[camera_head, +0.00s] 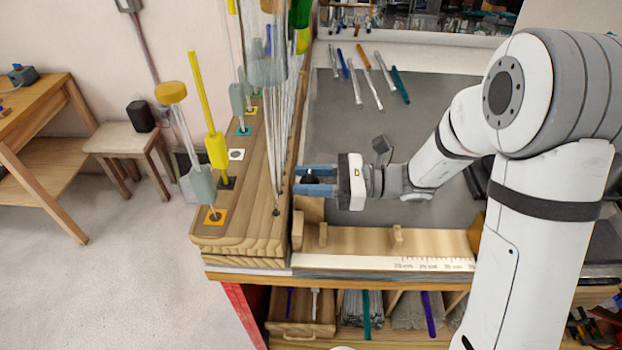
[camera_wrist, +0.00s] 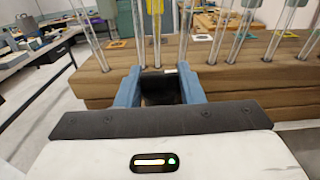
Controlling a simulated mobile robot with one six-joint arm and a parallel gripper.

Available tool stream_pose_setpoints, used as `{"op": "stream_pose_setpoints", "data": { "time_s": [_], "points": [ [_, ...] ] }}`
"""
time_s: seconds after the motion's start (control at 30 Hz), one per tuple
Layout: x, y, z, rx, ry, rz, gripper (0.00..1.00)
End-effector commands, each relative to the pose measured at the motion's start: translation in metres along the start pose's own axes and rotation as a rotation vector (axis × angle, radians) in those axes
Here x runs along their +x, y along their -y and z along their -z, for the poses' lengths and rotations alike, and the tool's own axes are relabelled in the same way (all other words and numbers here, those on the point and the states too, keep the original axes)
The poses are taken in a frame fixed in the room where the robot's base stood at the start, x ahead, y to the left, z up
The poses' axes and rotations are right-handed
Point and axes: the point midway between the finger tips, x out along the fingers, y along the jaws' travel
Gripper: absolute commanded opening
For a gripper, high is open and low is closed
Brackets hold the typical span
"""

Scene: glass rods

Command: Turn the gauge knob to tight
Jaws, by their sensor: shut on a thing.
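My gripper (camera_head: 304,180) reaches left from the arm, low at the right side of the wooden rack. Its two blue fingers are closed on a dark knob (camera_head: 311,177). In the wrist view the black knob (camera_wrist: 160,88) sits between the fingertips (camera_wrist: 160,86), in front of the rack's wooden side. A small light mark shows at its upper right edge. No tight or loose marking can be read, so the knob's setting cannot be told. A wooden fence with a printed ruler (camera_head: 435,264) lies along the bench front.
The stepped wooden rack (camera_head: 240,245) holds several upright glass rods and coloured-tipped pieces close to my gripper. Several loose rods (camera_head: 372,75) lie at the back of the grey bench mat (camera_head: 340,115). The mat's middle is mostly clear. A stool (camera_head: 125,140) stands left.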

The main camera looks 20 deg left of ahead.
Motion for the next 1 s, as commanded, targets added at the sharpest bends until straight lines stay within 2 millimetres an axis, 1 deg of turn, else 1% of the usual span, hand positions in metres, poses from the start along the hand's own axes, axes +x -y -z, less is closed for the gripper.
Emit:
{"op": "stream_pose_setpoints", "data": {
  "time_s": [0.2,0.23,0.3,0.53,0.63,0.77,0.9,1.0],
  "points": [
    [0.000,0.001,-0.002,-0.003,0.002,0.004,0.12],
    [0.000,0.001,-0.002,-0.003,0.002,0.004,0.37],
    [0.000,0.001,-0.001,-0.003,0.002,0.004,0.42],
    [-0.001,0.001,-0.001,-0.002,0.001,0.004,0.42],
    [-0.008,0.001,0.000,-0.002,0.002,0.006,0.42],
    [-0.028,0.002,0.002,-0.003,0.001,0.009,0.42],
    [-0.053,0.002,0.002,-0.003,0.001,0.008,0.42],
    [-0.067,0.002,0.001,-0.002,0.002,0.007,0.42]
  ]
}}
